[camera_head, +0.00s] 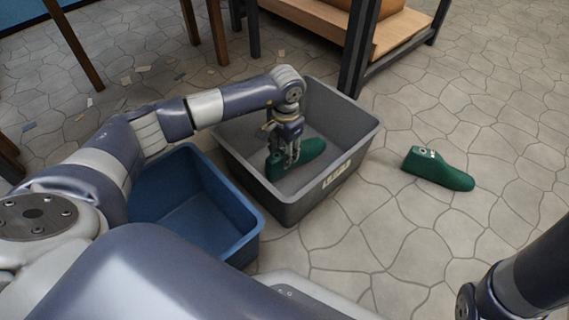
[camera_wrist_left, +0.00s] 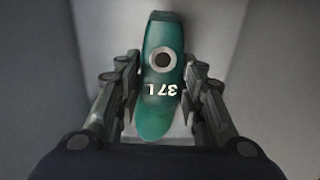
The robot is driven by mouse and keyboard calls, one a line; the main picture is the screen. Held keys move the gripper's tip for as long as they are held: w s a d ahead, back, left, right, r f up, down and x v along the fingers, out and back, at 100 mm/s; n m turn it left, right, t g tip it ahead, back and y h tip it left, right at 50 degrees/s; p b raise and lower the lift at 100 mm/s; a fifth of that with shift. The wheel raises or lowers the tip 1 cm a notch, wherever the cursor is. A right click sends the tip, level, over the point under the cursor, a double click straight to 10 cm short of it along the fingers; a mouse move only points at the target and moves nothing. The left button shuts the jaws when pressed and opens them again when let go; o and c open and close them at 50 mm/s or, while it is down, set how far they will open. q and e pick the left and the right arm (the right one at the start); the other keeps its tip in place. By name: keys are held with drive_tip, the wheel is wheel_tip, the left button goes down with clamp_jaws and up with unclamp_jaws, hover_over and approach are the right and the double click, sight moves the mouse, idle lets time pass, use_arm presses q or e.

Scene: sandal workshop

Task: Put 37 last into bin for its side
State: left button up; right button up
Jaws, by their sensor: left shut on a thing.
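A green shoe last (camera_head: 311,151) is between the fingers of my left gripper (camera_head: 285,158), inside the grey bin (camera_head: 342,161). My left gripper is shut on it, with a finger on each side. In the left wrist view the held last (camera_wrist_left: 160,82) shows a ringed hole and white marking with 37 and what looks like an L. I cannot tell whether the last touches the bin floor. The grey bin has a pale label on its near side, with lettering too small to read surely. My right gripper is out of view.
A blue bin (camera_head: 190,218) stands left of the grey bin and looks empty. Another green last (camera_head: 437,168) lies on the stone floor to the right. A table or shelf with dark legs (camera_head: 357,48) stands behind. The floor at right is mostly clear.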

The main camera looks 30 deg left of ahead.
use_arm(q)
wheel_tip(320, 180, down, 4)
drive_tip(key=shift+r+b, duration=0.25)
drive_tip(key=shift+b, duration=1)
drive_tip(key=shift+r, duration=0.1)
drive_tip(key=o, duration=1.1)
drive_tip(key=shift+c, duration=0.2)
